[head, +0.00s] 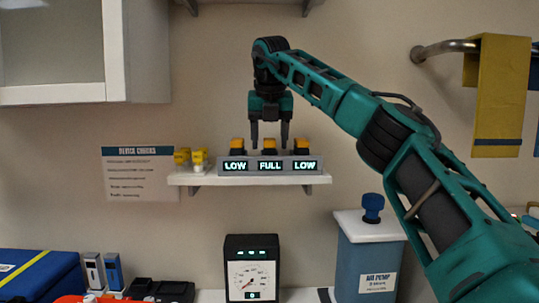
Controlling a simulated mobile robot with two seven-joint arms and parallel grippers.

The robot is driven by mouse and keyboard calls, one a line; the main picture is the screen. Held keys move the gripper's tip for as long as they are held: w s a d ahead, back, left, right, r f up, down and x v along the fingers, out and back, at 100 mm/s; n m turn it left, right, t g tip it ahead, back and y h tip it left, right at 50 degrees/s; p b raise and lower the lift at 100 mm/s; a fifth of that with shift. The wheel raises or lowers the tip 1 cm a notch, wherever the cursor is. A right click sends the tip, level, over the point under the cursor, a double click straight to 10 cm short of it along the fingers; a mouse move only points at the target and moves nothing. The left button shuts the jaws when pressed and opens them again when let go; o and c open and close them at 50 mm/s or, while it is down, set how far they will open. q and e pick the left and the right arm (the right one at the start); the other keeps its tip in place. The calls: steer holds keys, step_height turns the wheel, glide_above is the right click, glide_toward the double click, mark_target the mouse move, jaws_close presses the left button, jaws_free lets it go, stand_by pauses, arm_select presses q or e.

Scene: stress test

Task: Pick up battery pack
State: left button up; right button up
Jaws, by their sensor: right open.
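Three yellow-topped battery packs stand in a row in a grey charger (227,171) on a small white wall shelf. The left pack (238,145) is above a display reading LOW, the middle pack (269,146) above FULL, and the right pack (302,146) above LOW. My right gripper (270,138) points down over the middle pack. Its two fingers are apart, and their tips appear on either side of that pack's top. I see no contact and cannot tell the exact depth. The packs' lower parts are hidden in the charger. My left gripper is not in view.
Small yellow-and-white items (190,160) sit on the shelf (250,181) left of the charger. A gauge box (251,268) and an air pump (368,260) with a blue knob stand below. A cabinet (85,50) hangs upper left. Yellow cloth (498,85) hangs right.

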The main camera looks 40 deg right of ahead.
steer(key=shift+c, duration=0.2)
steer(key=c, duration=0.6)
jaws_close()
steer(key=shift+r, duration=0.1)
